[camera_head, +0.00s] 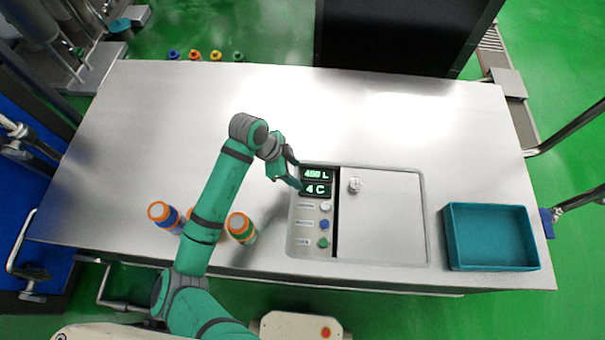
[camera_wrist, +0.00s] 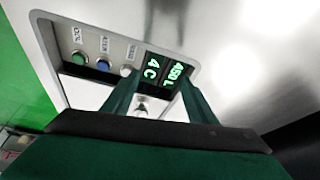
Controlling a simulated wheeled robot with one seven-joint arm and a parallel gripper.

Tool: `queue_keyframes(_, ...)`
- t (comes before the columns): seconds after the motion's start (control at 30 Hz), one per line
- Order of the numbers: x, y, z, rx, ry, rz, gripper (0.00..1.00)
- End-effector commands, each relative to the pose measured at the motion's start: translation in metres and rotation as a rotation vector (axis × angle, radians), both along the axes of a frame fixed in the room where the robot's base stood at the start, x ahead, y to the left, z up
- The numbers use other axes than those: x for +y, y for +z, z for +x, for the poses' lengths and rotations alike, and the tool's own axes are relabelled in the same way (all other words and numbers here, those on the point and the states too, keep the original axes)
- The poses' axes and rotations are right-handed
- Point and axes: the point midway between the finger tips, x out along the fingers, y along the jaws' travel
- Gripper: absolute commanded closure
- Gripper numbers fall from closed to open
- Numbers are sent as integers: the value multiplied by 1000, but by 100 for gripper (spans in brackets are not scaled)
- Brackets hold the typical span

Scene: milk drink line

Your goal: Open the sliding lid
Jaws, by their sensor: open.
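The sliding lid (camera_head: 385,225) is a flat pale metal panel set in the machine's frame on the table, right of the control strip. A round metal knob (camera_head: 354,185) stands near its upper left corner. A narrow dark gap shows along the lid's left edge. My gripper (camera_head: 288,181) is open and empty, above the table just left of the display. In the wrist view, my gripper's two fingers (camera_wrist: 160,95) point toward the display, and the knob (camera_wrist: 141,109) shows partly between them, apart from both.
The control strip has a green-lit display (camera_head: 316,181) and several buttons (camera_head: 323,224). A teal tray (camera_head: 490,237) stands at the right. Bottles with orange caps (camera_head: 242,228) stand left, by my arm. Small coloured bottles (camera_head: 205,56) line the far edge. The table's middle is clear.

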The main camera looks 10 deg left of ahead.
Motion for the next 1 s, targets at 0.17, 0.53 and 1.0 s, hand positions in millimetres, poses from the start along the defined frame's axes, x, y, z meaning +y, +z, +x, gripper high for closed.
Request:
queue_keyframes(0.17,6,33,-1,-3,-15,2,48)
queue_keyframes(0.53,16,69,-4,-2,-22,0,48)
queue_keyframes(1.0,0,73,6,-40,3,-41,48)
